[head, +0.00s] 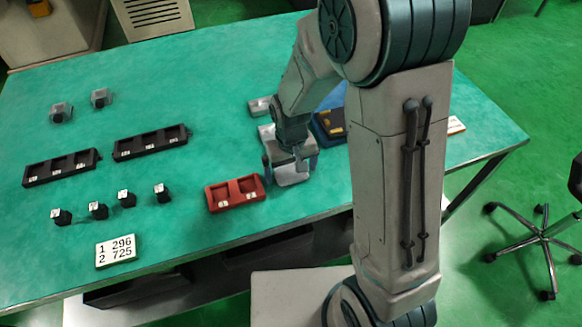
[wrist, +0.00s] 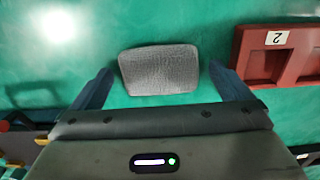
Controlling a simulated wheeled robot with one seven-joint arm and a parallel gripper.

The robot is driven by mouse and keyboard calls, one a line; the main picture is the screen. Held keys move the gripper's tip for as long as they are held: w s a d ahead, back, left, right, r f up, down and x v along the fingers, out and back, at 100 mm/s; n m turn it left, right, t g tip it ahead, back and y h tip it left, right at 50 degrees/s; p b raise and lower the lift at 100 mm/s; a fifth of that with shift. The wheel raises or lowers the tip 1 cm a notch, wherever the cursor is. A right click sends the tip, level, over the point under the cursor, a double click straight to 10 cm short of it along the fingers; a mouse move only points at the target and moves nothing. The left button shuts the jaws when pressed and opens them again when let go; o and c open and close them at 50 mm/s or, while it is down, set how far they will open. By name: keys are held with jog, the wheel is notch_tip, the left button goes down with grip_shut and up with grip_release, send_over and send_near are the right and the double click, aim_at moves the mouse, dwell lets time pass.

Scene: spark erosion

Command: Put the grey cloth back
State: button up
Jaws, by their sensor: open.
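The grey cloth (wrist: 160,69) is a small, woven, rounded rectangle on the green table. In the wrist view it lies between my two blue fingertips, with a gap on each side. In the head view a pale grey patch under my gripper (head: 291,168) appears to be the cloth, partly covered by the wrist. My gripper (wrist: 160,72) points down, open and empty, over the cloth. I cannot tell the exact height of the fingertips above the table.
A red two-slot tray (head: 235,194) sits just left of my gripper; it also shows in the wrist view (wrist: 258,55). A dark blue case with yellow parts (head: 330,124) is behind right. Black trays (head: 150,143) and several small black blocks stand left. A number card (head: 116,251) lies front left.

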aim_at(291, 171)
notch_tip(291, 171, up, 12)
jog(key=f, duration=0.1)
jog(key=s+d+r+m+t, duration=0.2)
jog(key=s+d+r, duration=0.6)
jog(key=s+d, duration=0.4)
jog(key=shift+m+t+p, duration=0.3)
jog(key=shift+m+t, duration=0.1)
jog(key=shift+m, duration=0.3)
jog(key=shift+r, duration=0.1)
